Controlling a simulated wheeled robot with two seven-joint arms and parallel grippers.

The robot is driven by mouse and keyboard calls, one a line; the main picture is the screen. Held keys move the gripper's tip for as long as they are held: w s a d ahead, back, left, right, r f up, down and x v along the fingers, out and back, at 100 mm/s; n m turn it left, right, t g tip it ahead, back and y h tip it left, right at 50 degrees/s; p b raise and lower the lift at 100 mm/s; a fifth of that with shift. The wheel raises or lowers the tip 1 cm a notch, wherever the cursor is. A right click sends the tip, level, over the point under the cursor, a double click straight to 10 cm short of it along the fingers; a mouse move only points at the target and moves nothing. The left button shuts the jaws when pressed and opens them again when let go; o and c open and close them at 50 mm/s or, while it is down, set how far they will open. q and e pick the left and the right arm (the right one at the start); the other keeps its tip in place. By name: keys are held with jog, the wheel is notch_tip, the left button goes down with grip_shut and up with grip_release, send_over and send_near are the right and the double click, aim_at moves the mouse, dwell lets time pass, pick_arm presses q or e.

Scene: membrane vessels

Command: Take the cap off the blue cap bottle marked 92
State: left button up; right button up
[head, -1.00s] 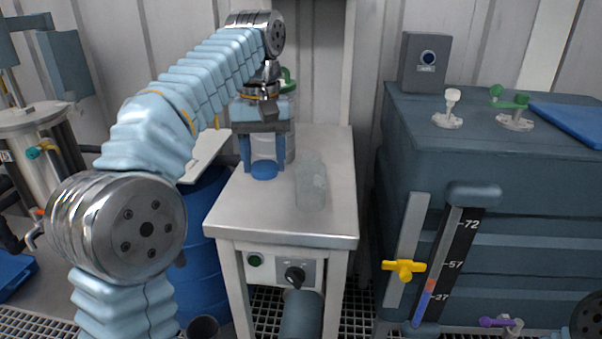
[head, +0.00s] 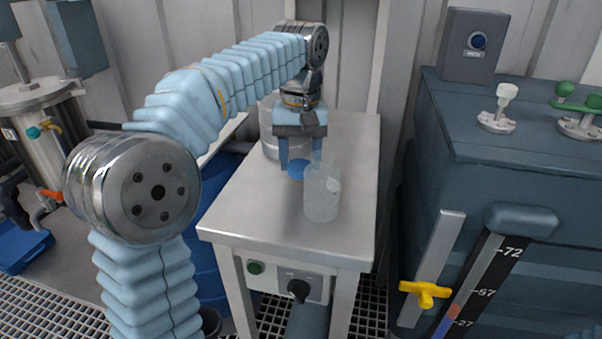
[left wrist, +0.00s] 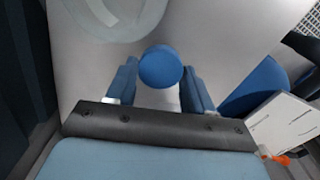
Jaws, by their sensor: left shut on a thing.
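My left gripper (head: 300,162) hangs over the metal bench, fingers pointing down, shut on a round blue cap (head: 298,169). The left wrist view shows the cap (left wrist: 160,67) between the two blue fingers (left wrist: 158,85). A translucent bottle (head: 321,195) stands upright on the bench just right of and in front of the gripper. No cap shows on its top, and its mark cannot be read. Its blurred pale outline shows at the upper left of the wrist view (left wrist: 108,12). The cap looks apart from the bottle. My right gripper is out of view.
The bench top (head: 255,215) is clear in front of the bottle. A metal canister (head: 268,128) stands behind the gripper. A large dark tank (head: 530,170) with fittings and a yellow valve handle (head: 425,293) is on the right. A blue drum stands left of the bench.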

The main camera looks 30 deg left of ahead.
aim_at(300, 164)
pick_arm(q)
jog(key=shift+f, duration=1.85)
jog(key=shift+f+b, duration=0.15)
jog(key=shift+b, duration=0.15)
jog(key=o, duration=1.2)
jog(key=shift+c, duration=0.2)
notch_tip(300, 164, up, 12)
jog(key=shift+f+p, duration=0.15)
jog(key=shift+p, duration=0.4)
jog(key=shift+r, duration=0.3)
